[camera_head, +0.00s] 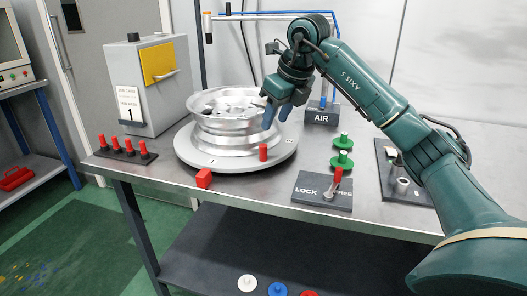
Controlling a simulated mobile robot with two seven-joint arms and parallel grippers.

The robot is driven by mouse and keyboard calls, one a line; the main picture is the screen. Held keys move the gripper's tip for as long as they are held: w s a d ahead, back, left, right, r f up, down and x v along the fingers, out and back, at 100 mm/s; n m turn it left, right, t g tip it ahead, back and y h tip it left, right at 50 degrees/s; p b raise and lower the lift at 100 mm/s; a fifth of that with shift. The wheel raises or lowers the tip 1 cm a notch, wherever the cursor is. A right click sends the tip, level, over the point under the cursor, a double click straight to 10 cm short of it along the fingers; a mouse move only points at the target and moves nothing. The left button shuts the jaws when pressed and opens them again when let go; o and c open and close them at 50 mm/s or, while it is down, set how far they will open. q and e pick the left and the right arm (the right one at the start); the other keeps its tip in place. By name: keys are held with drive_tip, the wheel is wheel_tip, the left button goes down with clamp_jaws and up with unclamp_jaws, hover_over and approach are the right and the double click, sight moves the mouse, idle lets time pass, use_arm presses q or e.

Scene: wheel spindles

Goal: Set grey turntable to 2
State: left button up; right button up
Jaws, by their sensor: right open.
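The grey turntable (187,152) is a round plate on the metal bench, with a silver wheel rim (225,140) on it. A "1" shows on its front left edge, close to a red block (204,178) at the bench's front edge. A red peg (263,152) stands upright on the plate at the front right. My right gripper (277,115) is open, its blue fingers pointing down beside the rim's right side, above the plate; I cannot tell whether they touch the rim. My left gripper is not in view.
A LOCK/FREE plate (305,200) has a red-handled lever (337,178) leaning toward FREE. Green knobs (342,160) and an AIR block (321,117) stand behind it. A grey job-card box (125,75) and a strip of red pegs (129,148) are at left.

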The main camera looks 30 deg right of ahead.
sight(264, 146)
drive_tip(key=b+x, duration=0.1)
drive_tip(key=x, duration=1)
drive_tip(key=shift+a, duration=0.1)
drive_tip(key=shift+c, duration=0.4)
clamp_jaws()
